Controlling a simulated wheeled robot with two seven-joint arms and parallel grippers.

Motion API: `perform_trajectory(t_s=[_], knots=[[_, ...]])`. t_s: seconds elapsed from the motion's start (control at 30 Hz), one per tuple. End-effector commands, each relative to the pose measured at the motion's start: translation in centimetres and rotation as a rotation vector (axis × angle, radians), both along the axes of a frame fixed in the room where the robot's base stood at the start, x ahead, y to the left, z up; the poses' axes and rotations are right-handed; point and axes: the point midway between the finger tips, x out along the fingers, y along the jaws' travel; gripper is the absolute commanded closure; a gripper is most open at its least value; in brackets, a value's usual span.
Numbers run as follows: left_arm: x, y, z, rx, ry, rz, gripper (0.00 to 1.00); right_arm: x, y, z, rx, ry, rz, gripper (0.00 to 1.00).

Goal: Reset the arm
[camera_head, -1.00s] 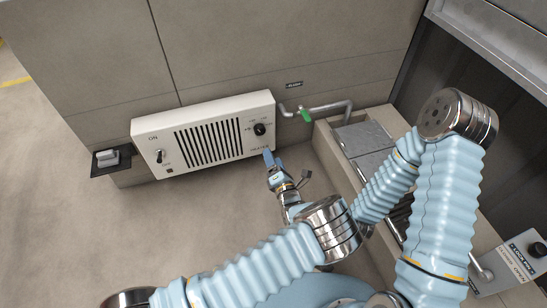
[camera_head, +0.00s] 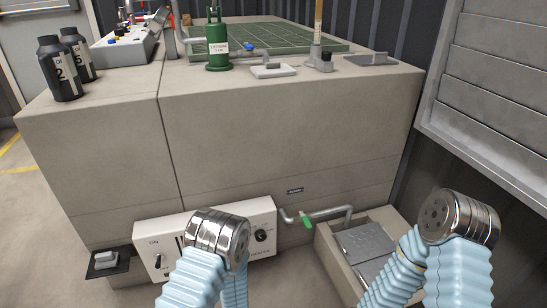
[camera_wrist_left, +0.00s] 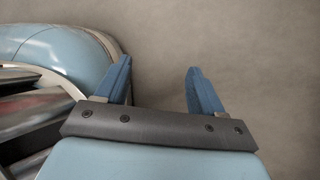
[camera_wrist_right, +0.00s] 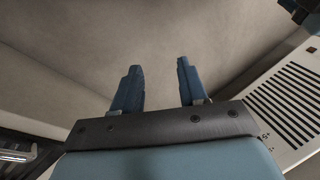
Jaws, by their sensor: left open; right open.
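My left gripper (camera_wrist_left: 162,88) shows in the left wrist view with its two blue fingers apart and nothing between them. Bare floor lies beyond it, and my own blue body is at the left of that view. My right gripper (camera_wrist_right: 157,85) shows in the right wrist view, open and empty, with a plain beige surface beyond the fingers. In the head view both arms rise from the bottom edge, bent, with their metal joints up. Neither gripper can be seen there.
A white heater panel (camera_head: 262,212) is low on the beige block (camera_head: 280,130); it also shows in the right wrist view (camera_wrist_right: 290,100). A pipe with a green lever (camera_head: 306,219) is right of it. A green pump (camera_head: 218,45) and black bottles (camera_head: 58,75) stand on top.

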Motion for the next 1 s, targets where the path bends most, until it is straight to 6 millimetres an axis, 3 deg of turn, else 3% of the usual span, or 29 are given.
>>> perform_trajectory(t_s=[0.03,0.1,0.2,0.33,0.43,1.0], knots=[[-2.4,-1.6,2.4,-0.131,-0.007,0.344,0.32,-0.1,0.1,1.7,0.001,0.002,0.003,0.57],[-4.2,-4.2,4.9,-0.258,-0.03,0.808,0.32,-1.1,0.6,2.7,0.008,0.015,0.005,0.57],[-4.6,-5.5,8.6,-0.337,-0.069,1.342,0.32,-2.9,1.4,3.8,0.02,0.039,0.007,0.57],[-4.4,-4.7,11.4,-0.349,-0.118,1.771,0.32,-4.3,2.0,4.4,0.031,0.06,0.008,0.57],[-4.3,-4.1,12.2,-0.342,-0.143,1.913,0.32,-4.9,2.3,4.6,0.034,0.068,0.009,0.57],[-4.3,-4.0,12.2,-0.34,-0.144,1.92,0.32,-5.0,2.3,4.5,0.035,0.069,0.009,0.57]])
